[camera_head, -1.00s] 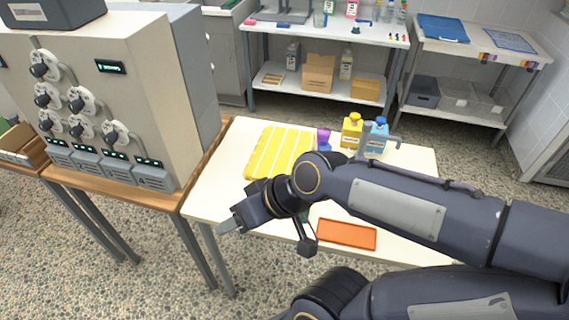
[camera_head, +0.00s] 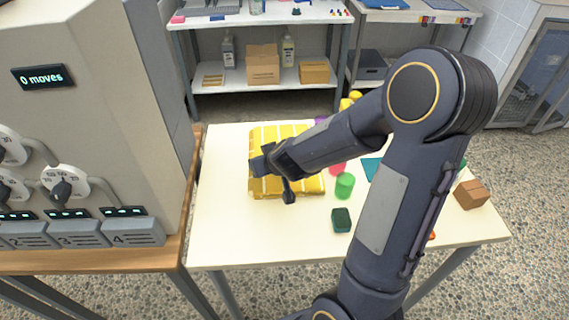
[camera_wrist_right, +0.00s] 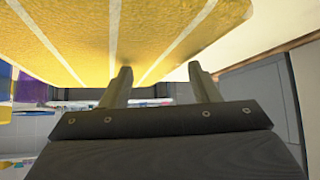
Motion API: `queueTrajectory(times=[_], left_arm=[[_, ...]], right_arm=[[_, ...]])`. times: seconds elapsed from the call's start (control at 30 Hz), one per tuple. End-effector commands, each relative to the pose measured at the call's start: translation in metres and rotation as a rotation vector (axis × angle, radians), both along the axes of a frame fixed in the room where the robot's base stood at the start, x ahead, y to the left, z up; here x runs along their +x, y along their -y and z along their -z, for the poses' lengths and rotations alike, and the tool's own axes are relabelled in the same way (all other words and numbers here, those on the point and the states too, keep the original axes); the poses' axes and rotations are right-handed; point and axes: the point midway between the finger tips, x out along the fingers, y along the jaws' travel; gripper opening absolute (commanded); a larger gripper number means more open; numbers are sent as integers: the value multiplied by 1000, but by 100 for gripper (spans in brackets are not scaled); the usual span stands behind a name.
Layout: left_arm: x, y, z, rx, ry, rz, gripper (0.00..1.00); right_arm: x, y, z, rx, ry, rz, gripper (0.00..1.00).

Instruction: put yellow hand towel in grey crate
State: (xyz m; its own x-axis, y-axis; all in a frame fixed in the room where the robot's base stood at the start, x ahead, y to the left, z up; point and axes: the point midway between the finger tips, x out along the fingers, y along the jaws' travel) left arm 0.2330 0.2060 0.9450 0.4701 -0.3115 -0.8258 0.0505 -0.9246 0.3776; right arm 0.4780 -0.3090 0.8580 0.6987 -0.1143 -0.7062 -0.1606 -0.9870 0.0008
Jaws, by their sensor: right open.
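The yellow hand towel (camera_head: 268,189), with white stripes, lies on the white table in the head view. My right gripper (camera_head: 258,166) is over its left part and hides some of it. In the right wrist view the towel (camera_wrist_right: 140,30) fills the top. There my right gripper (camera_wrist_right: 160,68) is open, its two fingertips close to the towel's edge; I cannot tell whether they touch it. My left gripper is out of view. A dark grey bin (camera_head: 370,65) stands on a back shelf; I cannot tell whether it is the grey crate.
On the table (camera_head: 222,225) are a green cylinder (camera_head: 344,187), a dark green block (camera_head: 341,220) and a brown block (camera_head: 472,194). A large beige machine (camera_head: 85,90) stands at the left. The table's front left is clear.

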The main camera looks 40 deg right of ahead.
Motion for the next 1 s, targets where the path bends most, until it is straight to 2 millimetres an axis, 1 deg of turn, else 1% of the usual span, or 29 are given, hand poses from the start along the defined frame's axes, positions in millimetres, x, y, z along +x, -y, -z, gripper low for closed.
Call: queueTrajectory(times=[0.03, 0.13, 0.23, 0.43, 0.47, 0.77, 0.8, 0.97, 1.0], left_arm=[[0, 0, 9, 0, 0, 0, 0], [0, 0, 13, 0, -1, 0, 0], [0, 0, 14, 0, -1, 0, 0], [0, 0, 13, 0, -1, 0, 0], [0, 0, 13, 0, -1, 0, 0], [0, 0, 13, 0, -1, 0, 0], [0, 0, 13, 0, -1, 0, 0], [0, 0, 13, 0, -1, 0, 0], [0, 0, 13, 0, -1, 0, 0]], right_arm=[[6, 1, 11, 2, -2, 0, 56], [14, 2, 19, 1, -3, 1, 56], [18, 3, 20, 2, -1, 0, 56], [19, 3, 19, 2, 0, -1, 56], [19, 3, 19, 1, 0, -1, 53], [18, 3, 19, 1, 0, -1, 14], [18, 3, 19, 1, 0, -1, 11], [18, 2, 19, 2, -1, -1, 9], [19, 2, 19, 1, 0, -1, 5]])
